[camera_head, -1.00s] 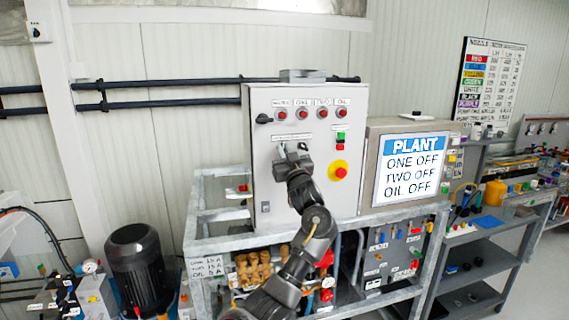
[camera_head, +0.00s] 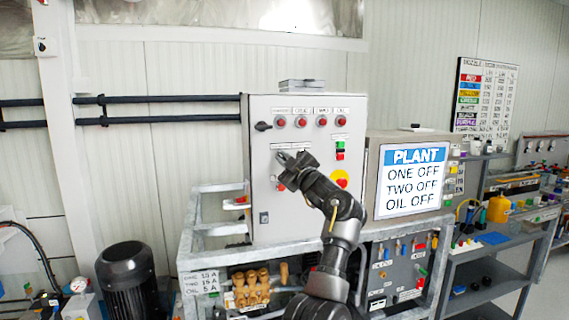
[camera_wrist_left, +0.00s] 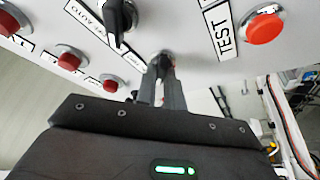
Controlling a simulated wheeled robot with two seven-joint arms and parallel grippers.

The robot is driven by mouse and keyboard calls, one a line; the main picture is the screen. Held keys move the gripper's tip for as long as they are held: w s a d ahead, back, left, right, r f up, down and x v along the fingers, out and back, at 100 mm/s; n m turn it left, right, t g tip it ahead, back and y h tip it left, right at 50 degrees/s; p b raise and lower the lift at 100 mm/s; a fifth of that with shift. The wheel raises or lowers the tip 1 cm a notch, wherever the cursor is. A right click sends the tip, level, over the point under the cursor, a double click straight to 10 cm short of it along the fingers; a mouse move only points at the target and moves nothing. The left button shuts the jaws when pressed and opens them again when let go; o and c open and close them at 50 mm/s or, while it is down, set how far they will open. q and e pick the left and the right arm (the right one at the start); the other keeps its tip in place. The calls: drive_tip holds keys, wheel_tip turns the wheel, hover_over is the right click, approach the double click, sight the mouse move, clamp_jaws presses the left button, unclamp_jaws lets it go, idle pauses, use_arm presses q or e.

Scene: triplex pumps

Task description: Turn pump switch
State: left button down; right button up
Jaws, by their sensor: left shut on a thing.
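The pump control panel (camera_head: 306,225) is a light grey upright box with a row of red buttons along its top. My left gripper (camera_head: 282,160) is at the middle left of its face, tilted, with fingertips at the panel. In the left wrist view my left gripper (camera_wrist_left: 161,88) is shut on a small black switch knob (camera_wrist_left: 164,62). The fingers hide part of the knob, so its exact angle cannot be told. Another black switch (camera_wrist_left: 116,22) is close by, beside an AUTO label. The right gripper is not in view.
A red button (camera_wrist_left: 263,28) sits beside a TEST label. The panel also has a yellow-backed red stop button (camera_head: 341,180), partly behind my arm. A screen (camera_head: 411,178) reads PLANT, ONE OFF, TWO OFF, OIL OFF. A grey metal frame (camera_head: 205,232) surrounds the panel's lower part.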

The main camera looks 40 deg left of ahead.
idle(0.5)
use_arm(q)
drive_tip(key=c, duration=1.5)
unclamp_jaws()
drive_tip(key=shift+s+d+f+b, duration=0.1)
drive_tip(key=shift+d+f+b, duration=0.2)
drive_tip(key=shift+d, duration=0.15)
drive_tip(key=b+v, duration=0.3)
drive_tip(key=v, duration=0.6)
drive_tip(key=shift+d, duration=0.4)
